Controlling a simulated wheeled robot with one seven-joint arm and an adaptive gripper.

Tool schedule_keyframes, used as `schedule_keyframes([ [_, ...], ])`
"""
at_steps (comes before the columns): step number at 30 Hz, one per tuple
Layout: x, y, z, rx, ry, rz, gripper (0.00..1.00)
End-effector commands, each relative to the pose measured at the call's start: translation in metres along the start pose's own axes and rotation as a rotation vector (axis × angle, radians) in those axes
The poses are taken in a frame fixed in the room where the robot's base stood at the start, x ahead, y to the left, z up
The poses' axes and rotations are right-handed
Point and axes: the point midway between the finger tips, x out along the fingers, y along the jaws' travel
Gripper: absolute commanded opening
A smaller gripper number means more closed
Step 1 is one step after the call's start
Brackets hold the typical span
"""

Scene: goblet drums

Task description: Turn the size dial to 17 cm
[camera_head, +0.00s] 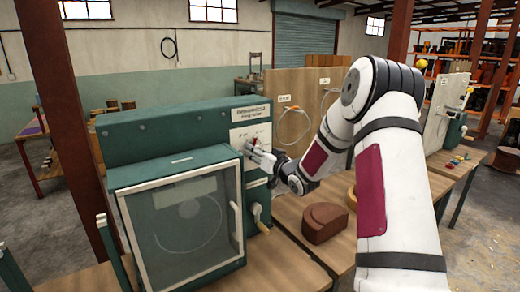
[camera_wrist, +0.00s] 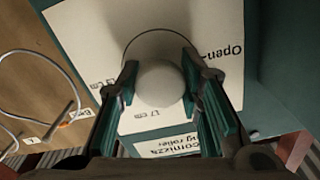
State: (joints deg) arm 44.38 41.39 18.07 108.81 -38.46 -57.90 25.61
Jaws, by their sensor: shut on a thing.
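The size dial is a round pale knob (camera_wrist: 160,84) on a white plate (camera_wrist: 85,22) in the wrist view. Text on the plate includes "17 cm" (camera_wrist: 155,113), near the knob's lower edge, a second "cm" mark to the left, and "Open-" at the right. My gripper (camera_wrist: 160,76) has its two green-padded fingers shut on the knob, one on each side. Any pointer on the knob cannot be made out. In the head view my gripper (camera_head: 251,155) is at the plate on the green machine (camera_head: 150,140); the knob is mostly hidden there.
The machine's glass-fronted door (camera_head: 185,215) is at its front, with a crank handle (camera_head: 258,215) beside it. A brown block (camera_head: 325,222) lies on the wooden table (camera_head: 290,265) below my arm. A wooden board with looped cable (camera_head: 294,124) stands behind.

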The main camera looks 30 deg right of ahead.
Motion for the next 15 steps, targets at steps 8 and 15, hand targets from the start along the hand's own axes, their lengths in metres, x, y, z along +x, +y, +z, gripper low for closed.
schedule_keyframes([
  [8,-0.0011,-0.0007,-0.0009,0.158,0.0,-0.001,0.06],
  [15,-0.0004,-0.0005,0.0,0.22,-0.001,0.0,0.06],
])
